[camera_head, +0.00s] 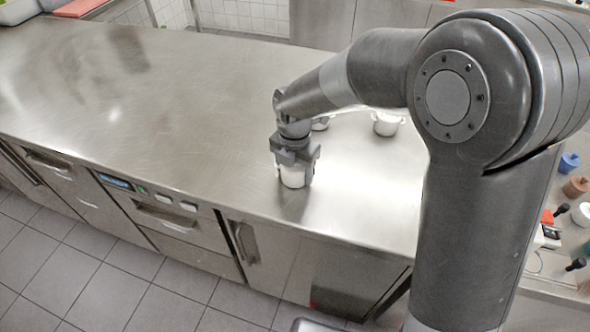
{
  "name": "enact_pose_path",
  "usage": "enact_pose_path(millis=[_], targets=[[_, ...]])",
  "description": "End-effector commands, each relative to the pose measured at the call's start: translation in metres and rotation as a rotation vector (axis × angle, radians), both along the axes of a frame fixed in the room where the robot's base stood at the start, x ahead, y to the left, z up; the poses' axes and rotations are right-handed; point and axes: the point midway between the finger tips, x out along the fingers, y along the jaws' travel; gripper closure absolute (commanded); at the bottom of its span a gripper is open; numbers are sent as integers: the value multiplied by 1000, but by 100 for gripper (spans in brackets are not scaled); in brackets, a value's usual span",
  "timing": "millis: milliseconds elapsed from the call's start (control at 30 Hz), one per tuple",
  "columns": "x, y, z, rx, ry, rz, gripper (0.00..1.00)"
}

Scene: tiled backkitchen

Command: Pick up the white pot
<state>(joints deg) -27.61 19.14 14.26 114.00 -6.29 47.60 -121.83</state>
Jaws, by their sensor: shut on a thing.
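A small white pot (293,177) is at the front part of the steel counter, below my gripper. My gripper (295,169) points down and is shut on this pot, with one finger at each side. The gripper body hides the pot's top. I cannot tell whether its base touches the counter. A second white pot (386,124) with small side handles stands farther back to the right, apart from the gripper. A small pale object (320,123) behind my wrist is mostly hidden.
The steel counter (150,100) is clear on the left and in the middle. Its front edge runs close in front of the held pot. Several small items, including a blue one (569,162) and a brown one (575,187), stand at the far right. My arm hides part of the right side.

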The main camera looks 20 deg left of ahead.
Motion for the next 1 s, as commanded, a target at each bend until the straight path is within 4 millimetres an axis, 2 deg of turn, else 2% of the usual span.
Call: enact_pose_path(millis=[33, 267, 567, 733, 867, 1000], targets=[[0, 0, 0, 0, 0, 0, 49], [0, 0, 0, 0, 0, 0, 67], [1, 0, 3, 2, -2, 0, 67], [1, 0, 18, 2, -3, -2, 67], [1, 0, 43, 3, -5, -1, 67], [4, -33, 61, 1, -4, -7, 67]])
